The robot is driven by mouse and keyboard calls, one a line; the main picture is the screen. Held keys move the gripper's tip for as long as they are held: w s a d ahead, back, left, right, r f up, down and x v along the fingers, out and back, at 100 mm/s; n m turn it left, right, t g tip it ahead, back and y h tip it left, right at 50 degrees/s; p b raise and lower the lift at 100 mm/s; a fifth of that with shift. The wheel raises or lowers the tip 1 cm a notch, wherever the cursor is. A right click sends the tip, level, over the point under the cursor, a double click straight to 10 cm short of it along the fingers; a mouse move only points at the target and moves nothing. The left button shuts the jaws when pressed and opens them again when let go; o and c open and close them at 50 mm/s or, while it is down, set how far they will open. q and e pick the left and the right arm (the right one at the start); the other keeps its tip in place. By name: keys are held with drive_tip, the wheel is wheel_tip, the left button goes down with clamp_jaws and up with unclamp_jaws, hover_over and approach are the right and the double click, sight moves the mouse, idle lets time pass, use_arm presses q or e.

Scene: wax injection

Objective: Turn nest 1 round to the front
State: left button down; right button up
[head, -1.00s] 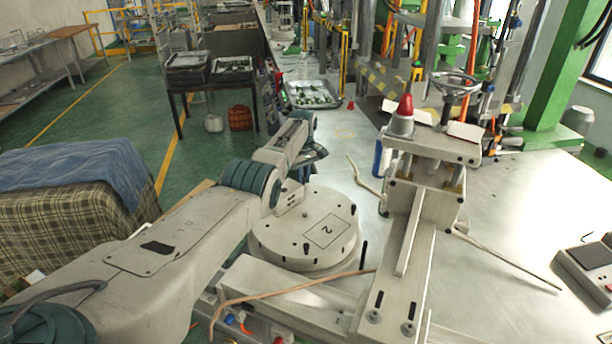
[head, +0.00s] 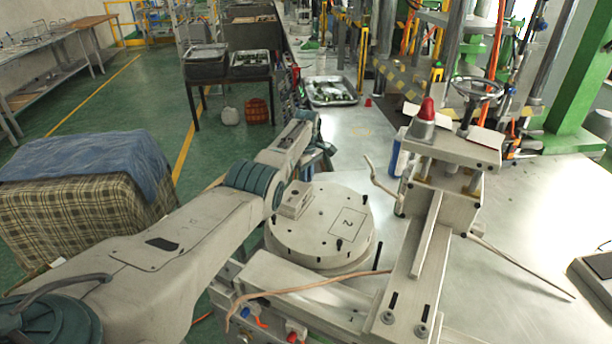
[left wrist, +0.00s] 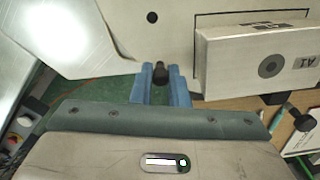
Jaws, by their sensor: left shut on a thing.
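The round pale turntable disc (head: 320,250) stands on the bench, with a square outline marked 2 (head: 348,222) on its right part and several black pegs around its rim. A pale block (head: 293,199) sits on its far left part, partly behind my left arm. In the left wrist view a pale block (left wrist: 225,62) on the disc carries a small tag that seems to read A1. My left gripper (left wrist: 160,70) is shut on a black peg (left wrist: 160,76) at the disc's edge beside this block. In the head view its fingers are hidden behind my arm. My right gripper is not in view.
A press frame with a red-topped knob (head: 426,110) stands just right of the disc. A brown hose (head: 300,288) crosses in front. A tray of parts (head: 331,92) lies further back. A cloth-covered stack (head: 85,195) stands left.

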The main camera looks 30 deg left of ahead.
use_arm(q)
drive_tip(key=shift+r, duration=0.15)
drive_tip(key=c, duration=1.4)
unclamp_jaws()
wheel_tip(320, 180, up, 11)
drive_tip(key=b, duration=0.2)
